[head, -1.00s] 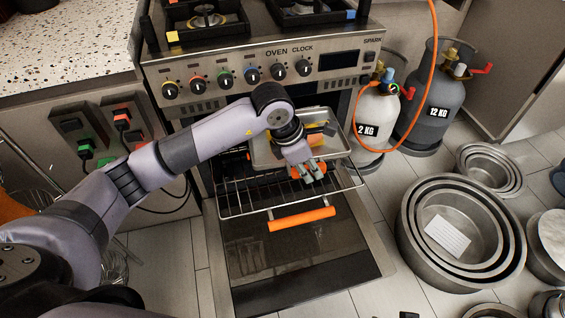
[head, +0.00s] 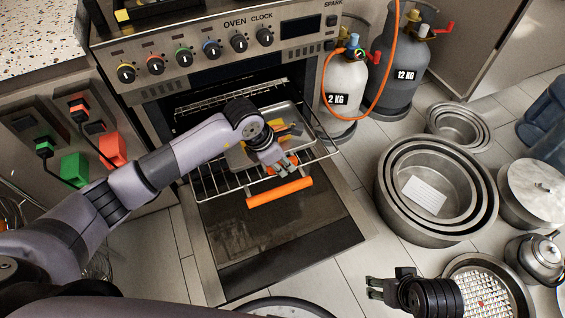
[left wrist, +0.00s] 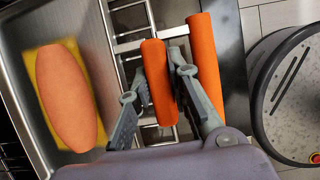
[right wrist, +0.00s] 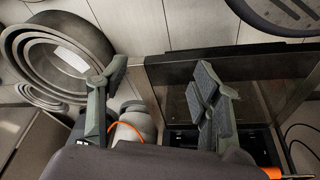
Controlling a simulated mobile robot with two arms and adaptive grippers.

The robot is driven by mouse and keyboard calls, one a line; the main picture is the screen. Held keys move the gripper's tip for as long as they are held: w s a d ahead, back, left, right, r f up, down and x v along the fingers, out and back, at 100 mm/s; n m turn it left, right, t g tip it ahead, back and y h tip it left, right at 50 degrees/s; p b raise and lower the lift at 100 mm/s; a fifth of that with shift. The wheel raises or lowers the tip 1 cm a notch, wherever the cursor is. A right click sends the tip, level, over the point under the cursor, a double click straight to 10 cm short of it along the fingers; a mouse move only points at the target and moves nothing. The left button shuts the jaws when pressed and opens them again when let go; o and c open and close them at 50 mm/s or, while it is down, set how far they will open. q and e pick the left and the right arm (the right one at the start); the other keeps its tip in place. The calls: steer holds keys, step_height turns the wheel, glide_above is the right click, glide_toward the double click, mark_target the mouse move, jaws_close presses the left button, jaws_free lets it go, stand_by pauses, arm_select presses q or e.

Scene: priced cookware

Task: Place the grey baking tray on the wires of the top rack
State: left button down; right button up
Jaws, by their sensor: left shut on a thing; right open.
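The grey baking tray (head: 236,158) is over the pulled-out wire rack (head: 213,188) in front of the open oven. Whether it rests on the wires or hangs just above them is unclear. Its grey side shows in the left wrist view (left wrist: 88,42), with an orange oval loaf (left wrist: 68,95) on a yellow piece inside. My left gripper (head: 287,168) is shut on an orange handle (left wrist: 157,75) beside the tray's rim, apparently the tray's; the join is hard to see. Wires pass below the handle. My left arm hides part of the tray. My right gripper (head: 372,288) is open and empty at lower right.
The open oven door (head: 265,235) has an orange handle (head: 280,193) just in front of the rack. Two gas bottles (head: 345,75) stand right of the oven. Nested round pans (head: 440,225), a lidded pot (head: 535,190) and a kettle (head: 540,255) crowd the floor at right.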

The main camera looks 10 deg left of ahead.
arm_select(q)
steer(key=c, duration=1.5)
jaws_free()
steer(key=shift+a+r, duration=0.1)
steer(key=shift+r, duration=0.15)
steer(key=p+v, duration=0.2)
steer(key=v, duration=0.9)
steer(key=shift+s+r, duration=0.1)
steer(key=shift+r, duration=0.15)
arm_select(e)
step_height(320, 180, down, 7)
steer(key=shift+w+a, duration=0.15)
steer(key=shift+w, duration=0.1)
steer(key=shift+f, duration=0.1)
